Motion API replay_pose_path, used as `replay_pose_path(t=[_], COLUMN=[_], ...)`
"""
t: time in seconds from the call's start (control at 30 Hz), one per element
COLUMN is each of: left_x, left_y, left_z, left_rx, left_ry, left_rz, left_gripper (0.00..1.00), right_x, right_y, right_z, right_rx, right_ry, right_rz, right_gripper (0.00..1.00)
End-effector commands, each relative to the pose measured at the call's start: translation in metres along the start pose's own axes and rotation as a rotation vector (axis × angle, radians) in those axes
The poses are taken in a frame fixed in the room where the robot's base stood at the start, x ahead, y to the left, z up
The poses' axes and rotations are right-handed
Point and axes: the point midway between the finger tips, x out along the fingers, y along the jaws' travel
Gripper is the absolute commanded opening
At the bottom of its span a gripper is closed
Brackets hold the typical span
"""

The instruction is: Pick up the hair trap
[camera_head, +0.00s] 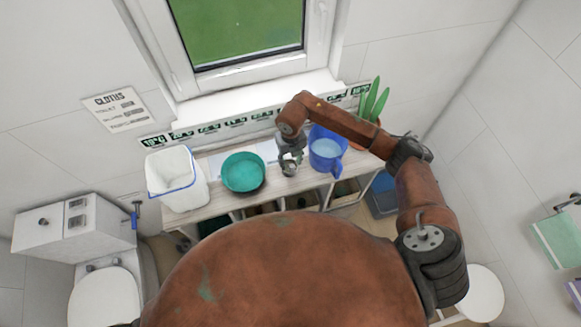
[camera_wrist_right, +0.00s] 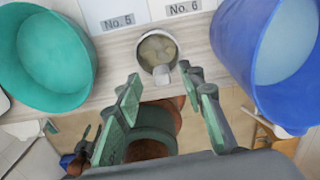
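The hair trap appears to be the small round metal cup (camera_wrist_right: 157,48) with a short tab at its near side and beige contents, standing on the shelf top in the right wrist view. It also shows small in the head view (camera_head: 290,169), partly covered by my gripper. My right gripper (camera_wrist_right: 162,88) is open and empty, its two green-padded fingers apart just on the near side of the cup. In the head view the right gripper (camera_head: 290,157) is over the shelf at the cup. My left gripper is not in view.
A teal basin (camera_head: 243,172) stands left of the cup and a blue jug (camera_head: 327,150) close on its right. A white bin (camera_head: 176,180) is at the shelf's left end, a potted plant (camera_head: 374,102) at the right. Cards marked No. 5 (camera_wrist_right: 115,14) and No. 6 (camera_wrist_right: 182,7) lie behind.

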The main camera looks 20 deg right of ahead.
Motion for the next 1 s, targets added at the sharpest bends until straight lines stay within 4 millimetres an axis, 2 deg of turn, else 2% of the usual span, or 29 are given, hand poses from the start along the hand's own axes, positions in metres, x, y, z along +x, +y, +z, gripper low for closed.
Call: replay_pose_path(t=[0.03, 0.2, 0.4, 0.47, 1.0], left_x=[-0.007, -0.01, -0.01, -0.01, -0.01], left_y=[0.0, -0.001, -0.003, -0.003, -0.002], left_z=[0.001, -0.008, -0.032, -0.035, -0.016], left_rx=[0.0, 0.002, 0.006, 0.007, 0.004], left_ry=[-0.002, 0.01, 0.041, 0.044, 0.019], left_rz=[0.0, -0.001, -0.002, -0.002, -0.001], left_gripper=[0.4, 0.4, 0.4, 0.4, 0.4], right_x=[0.006, 0.027, 0.031, 0.031, 0.031], right_y=[0.001, 0.0, -0.001, -0.001, -0.002], right_z=[-0.002, -0.001, -0.001, -0.001, -0.001], right_rx=[0.002, 0.002, 0.002, 0.003, 0.004], right_ry=[0.005, 0.003, -0.001, -0.001, 0.0], right_rz=[0.001, 0.001, 0.0, 0.0, 0.0], right_gripper=[0.36, 0.36, 0.36, 0.36, 0.0])
